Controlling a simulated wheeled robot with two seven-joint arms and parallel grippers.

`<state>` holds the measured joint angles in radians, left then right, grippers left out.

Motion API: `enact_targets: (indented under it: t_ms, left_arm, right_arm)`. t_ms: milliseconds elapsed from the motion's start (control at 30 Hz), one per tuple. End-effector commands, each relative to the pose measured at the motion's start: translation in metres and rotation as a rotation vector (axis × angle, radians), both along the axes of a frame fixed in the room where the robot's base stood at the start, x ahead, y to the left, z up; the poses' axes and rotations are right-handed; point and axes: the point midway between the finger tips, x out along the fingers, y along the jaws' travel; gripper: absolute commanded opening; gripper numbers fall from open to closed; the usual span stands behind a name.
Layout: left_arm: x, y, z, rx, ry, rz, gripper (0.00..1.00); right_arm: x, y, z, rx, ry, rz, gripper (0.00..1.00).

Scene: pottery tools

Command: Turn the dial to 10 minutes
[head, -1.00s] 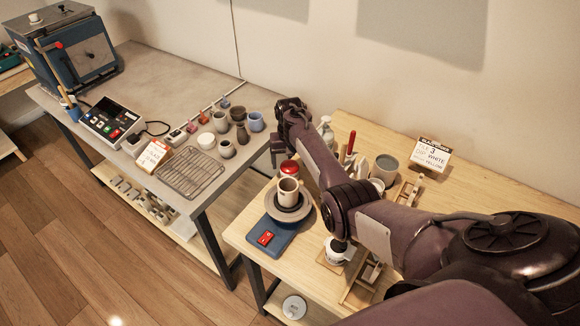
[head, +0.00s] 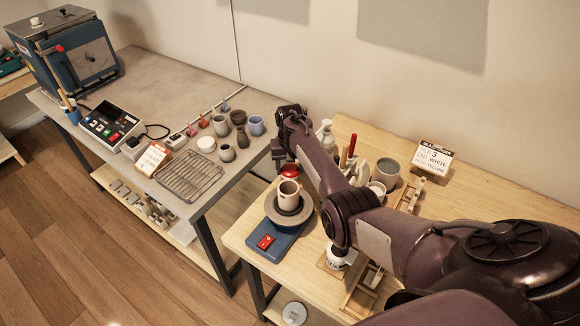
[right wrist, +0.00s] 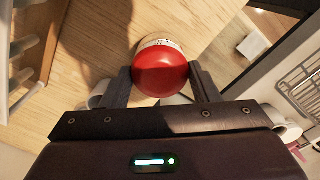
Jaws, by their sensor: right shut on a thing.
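The dial (right wrist: 161,72) is a glossy red dome with a pale band of markings along its far edge, too small to read. My right gripper (right wrist: 160,84) is shut on it, with one dark finger on each side. In the head view the red dial (head: 289,171) shows behind the cup on the blue device, beside my right gripper (head: 279,160). My right forearm passes close to it on the right. The dial's set value cannot be read. My left gripper is not in view.
A beige cup (head: 288,193) stands on the grey wheel of a blue device with a red switch (head: 265,242). Right of my arm are a grey pot (head: 387,169) and a sign (head: 431,160). A wire rack (head: 190,176) lies on the grey table.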

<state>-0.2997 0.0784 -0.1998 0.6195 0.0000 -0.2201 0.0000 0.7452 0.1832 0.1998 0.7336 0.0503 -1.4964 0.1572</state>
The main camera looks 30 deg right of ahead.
Motion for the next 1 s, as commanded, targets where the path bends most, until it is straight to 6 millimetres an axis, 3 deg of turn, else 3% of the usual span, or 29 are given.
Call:
enact_targets:
  t_ms: [367,1000]
  left_arm:
    - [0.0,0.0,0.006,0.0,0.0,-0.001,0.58]
    - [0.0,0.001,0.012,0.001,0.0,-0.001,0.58]
  right_arm:
    - [0.0,0.001,0.001,0.002,0.001,-0.164,0.32]
    - [0.0,0.001,0.0,0.002,0.001,-0.697,0.32]
